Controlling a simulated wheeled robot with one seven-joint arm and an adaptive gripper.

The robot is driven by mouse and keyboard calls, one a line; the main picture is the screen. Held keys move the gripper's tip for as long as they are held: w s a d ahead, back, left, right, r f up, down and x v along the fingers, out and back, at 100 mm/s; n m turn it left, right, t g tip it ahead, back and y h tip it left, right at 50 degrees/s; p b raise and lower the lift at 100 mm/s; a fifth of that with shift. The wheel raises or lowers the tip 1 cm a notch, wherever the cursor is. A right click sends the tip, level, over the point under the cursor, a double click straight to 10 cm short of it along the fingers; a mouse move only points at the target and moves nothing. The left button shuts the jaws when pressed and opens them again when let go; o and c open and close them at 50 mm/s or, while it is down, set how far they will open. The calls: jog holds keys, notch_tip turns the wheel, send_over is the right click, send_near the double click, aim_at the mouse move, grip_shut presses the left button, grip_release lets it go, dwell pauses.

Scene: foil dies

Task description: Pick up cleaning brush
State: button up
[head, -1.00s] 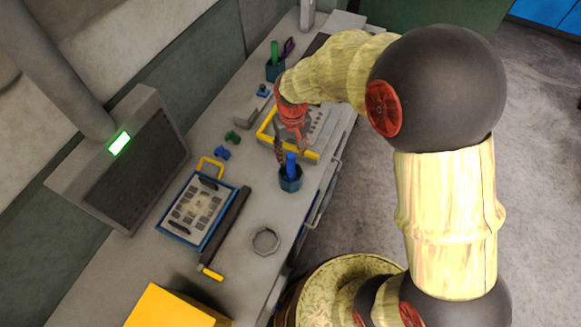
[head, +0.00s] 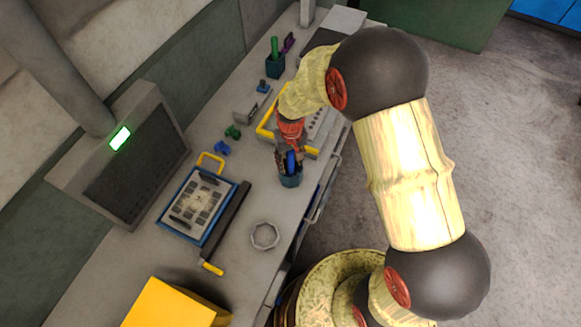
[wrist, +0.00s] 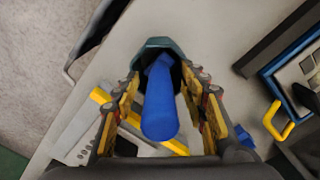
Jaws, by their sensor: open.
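A blue handle (head: 291,162), which I take to be the cleaning brush, stands in a teal cup (head: 290,181) near the bench's front edge. Its lower end is hidden in the cup. In the wrist view the blue handle (wrist: 160,112) points up toward the camera, with the cup (wrist: 153,44) beyond it. My gripper (head: 287,157) is over the cup. In the wrist view my gripper (wrist: 161,82) is open, with one finger on each side of the handle. A gap shows between the handle and each finger.
A second cup (head: 274,66) with green and purple handles stands at the back. A yellow-framed tray (head: 266,124) lies behind my gripper. A blue-framed die tray (head: 183,233), a dark bar with a yellow end (head: 228,222) and a grey ring (head: 265,235) lie in front.

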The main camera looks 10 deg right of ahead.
jog(key=shift+c, duration=0.2)
grip_shut()
dwell(0.3)
